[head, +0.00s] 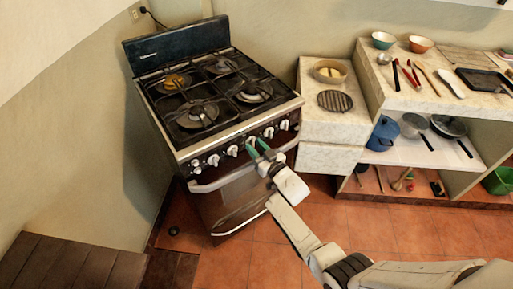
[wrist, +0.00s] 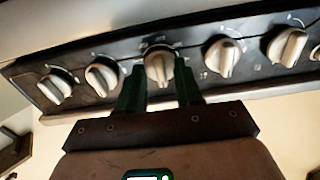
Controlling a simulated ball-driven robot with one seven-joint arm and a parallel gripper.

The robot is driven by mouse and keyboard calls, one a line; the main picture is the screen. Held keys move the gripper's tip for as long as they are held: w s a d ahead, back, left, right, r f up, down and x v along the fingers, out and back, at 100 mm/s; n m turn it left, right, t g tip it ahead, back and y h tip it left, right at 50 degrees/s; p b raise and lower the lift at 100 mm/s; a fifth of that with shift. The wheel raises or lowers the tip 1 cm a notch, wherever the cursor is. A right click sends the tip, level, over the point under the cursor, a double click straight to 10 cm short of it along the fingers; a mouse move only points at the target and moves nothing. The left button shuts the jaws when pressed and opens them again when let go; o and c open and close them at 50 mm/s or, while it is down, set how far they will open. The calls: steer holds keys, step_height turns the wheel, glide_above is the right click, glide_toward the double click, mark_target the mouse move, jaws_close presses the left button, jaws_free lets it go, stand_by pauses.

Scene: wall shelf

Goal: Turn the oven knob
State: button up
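The oven (head: 225,120) stands against the wall, with a row of several pale knobs on its dark front panel. My gripper (head: 257,147) reaches the panel near the middle of the row. In the wrist view its two green fingers (wrist: 160,88) are apart, one on each side of a middle knob (wrist: 159,66). The knob sits between the fingertips; a small gap seems to show on each side, though contact is hard to judge. Another knob (wrist: 223,57) is to the right and one (wrist: 102,76) to the left.
The oven door handle (head: 225,180) runs just below the panel. A stone counter (head: 330,125) with a bowl (head: 329,71) and a round grate (head: 334,101) adjoins on the right. Open shelves with pots stand further right. Tiled floor (head: 265,250) in front is clear.

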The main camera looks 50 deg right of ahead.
steer(key=s+a+p, duration=0.1)
steer(key=s+a, duration=0.1)
steer(key=s, duration=0.8)
steer(key=shift+s, duration=0.3)
steer(key=shift+h, duration=0.3)
steer(key=s+a+g+y, duration=0.1)
steer(key=s+a+g, duration=0.4)
steer(key=s, duration=0.3)
steer(key=s+a+r+n+g+y, duration=0.1)
steer(key=s+a+g, duration=0.4)
steer(key=s, duration=0.3)
steer(key=s+a+r+g+y, duration=0.1)
steer(key=s+a+g, duration=0.4)
steer(key=s, duration=0.3)
steer(key=shift+a+r+n+g+y, duration=0.15)
steer(key=shift+r+n+g+y, duration=0.2)
steer(key=shift+g, duration=0.45)
